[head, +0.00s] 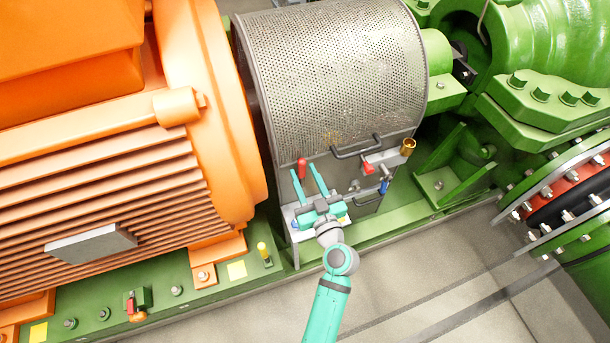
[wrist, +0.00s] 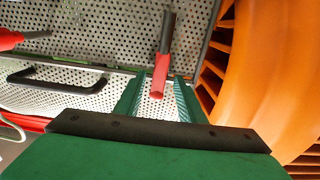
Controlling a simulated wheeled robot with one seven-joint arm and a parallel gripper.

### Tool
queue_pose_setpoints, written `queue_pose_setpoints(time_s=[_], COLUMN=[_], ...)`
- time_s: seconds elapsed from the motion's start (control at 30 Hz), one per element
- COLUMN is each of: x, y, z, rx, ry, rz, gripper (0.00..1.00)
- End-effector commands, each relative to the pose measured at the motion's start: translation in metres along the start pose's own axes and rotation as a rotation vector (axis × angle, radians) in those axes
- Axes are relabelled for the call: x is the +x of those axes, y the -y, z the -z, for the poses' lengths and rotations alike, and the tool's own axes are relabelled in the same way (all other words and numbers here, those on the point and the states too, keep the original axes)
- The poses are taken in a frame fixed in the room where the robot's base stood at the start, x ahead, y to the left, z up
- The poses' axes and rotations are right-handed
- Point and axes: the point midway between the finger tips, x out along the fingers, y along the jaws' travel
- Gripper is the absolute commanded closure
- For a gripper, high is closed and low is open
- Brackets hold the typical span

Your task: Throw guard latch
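A red-handled lever (head: 302,168) stands at the lower left of the perforated guard, beside the orange motor. It fits the guard latch, though no label is readable. In the wrist view the red grip (wrist: 161,75) lies between the two green fingers in the picture, with a dark bar above it. My gripper (head: 307,172) is open, its teal fingers spread and pointing at the guard; it also shows in the wrist view (wrist: 158,95). I see a gap between each finger and the red grip. I cannot tell how deep the grip sits between the fingers.
The perforated guard (head: 335,75) has a dark handle (head: 357,147). The orange motor (head: 110,190) is close on the left. Floor (head: 410,270) is open in front.

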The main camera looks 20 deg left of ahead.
Motion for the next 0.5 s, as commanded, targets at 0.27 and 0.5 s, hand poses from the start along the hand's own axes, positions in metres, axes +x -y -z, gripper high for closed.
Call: queue_pose_setpoints(time_s=[0.27, 0.5], x=[-0.035, -0.08], y=[-0.001, 0.0], z=[-0.001, -0.001], rx=[0.002, 0.001], ry=[0.003, 0.002], rz=[-0.003, -0.002], gripper=[0.64, 0.64])
